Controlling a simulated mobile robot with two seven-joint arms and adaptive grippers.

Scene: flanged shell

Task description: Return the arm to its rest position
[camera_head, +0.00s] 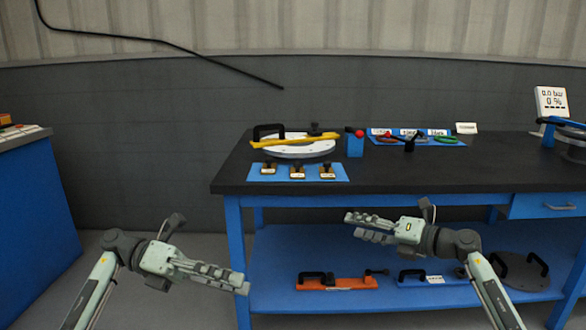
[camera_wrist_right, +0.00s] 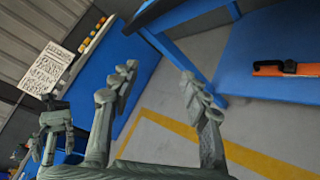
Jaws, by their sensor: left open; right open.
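My left gripper (camera_head: 212,275) is at the lower left in the head view, in front of the workbench's left leg. It is empty, with its fingers pointing right. My right gripper (camera_head: 362,227) is in front of the bench, below the tabletop edge, with its fingers pointing left. In the right wrist view its two fingers (camera_wrist_right: 158,85) are spread wide with nothing between them. Both arms are bent, and neither gripper touches anything that I can see.
The workbench (camera_head: 390,182) carries a white disc (camera_head: 292,152) with a yellow tool, a blue mat (camera_head: 257,176) with several small blocks, and a display (camera_head: 551,101). Its lower shelf holds an orange handled tool (camera_head: 336,284). A blue cabinet (camera_head: 35,210) stands left. Floor between is clear.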

